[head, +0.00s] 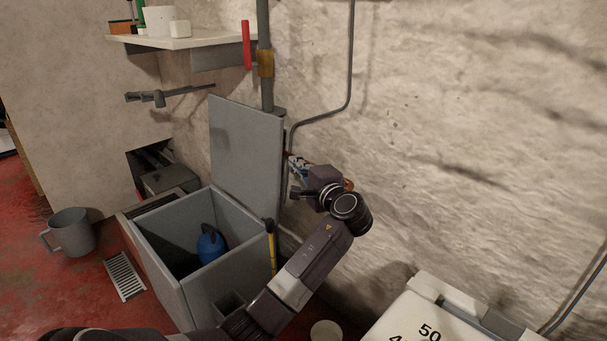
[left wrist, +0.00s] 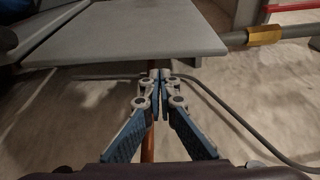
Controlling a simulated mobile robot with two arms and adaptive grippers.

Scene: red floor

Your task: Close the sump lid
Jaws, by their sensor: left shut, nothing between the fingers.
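The grey sump lid (head: 245,150) stands raised, nearly upright, at the back of the open grey sump box (head: 165,273). My left gripper (head: 291,158) is at the lid's right edge, on the wall side. It is shut and empty. In the left wrist view the closed fingertips (left wrist: 160,75) are close to the near edge of the lid (left wrist: 130,36); I cannot tell whether they touch it. A blue pump-like object (head: 210,246) sits inside the sump. My right gripper is not in view.
A grey pipe (head: 265,30) with a brass fitting rises behind the lid. A yellow-handled tool (head: 271,246) stands by the box's right side. A grey mug (head: 72,232) and a floor grate (head: 125,277) lie left. A white container (head: 425,318) is front right. A shelf (head: 185,42) hangs above.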

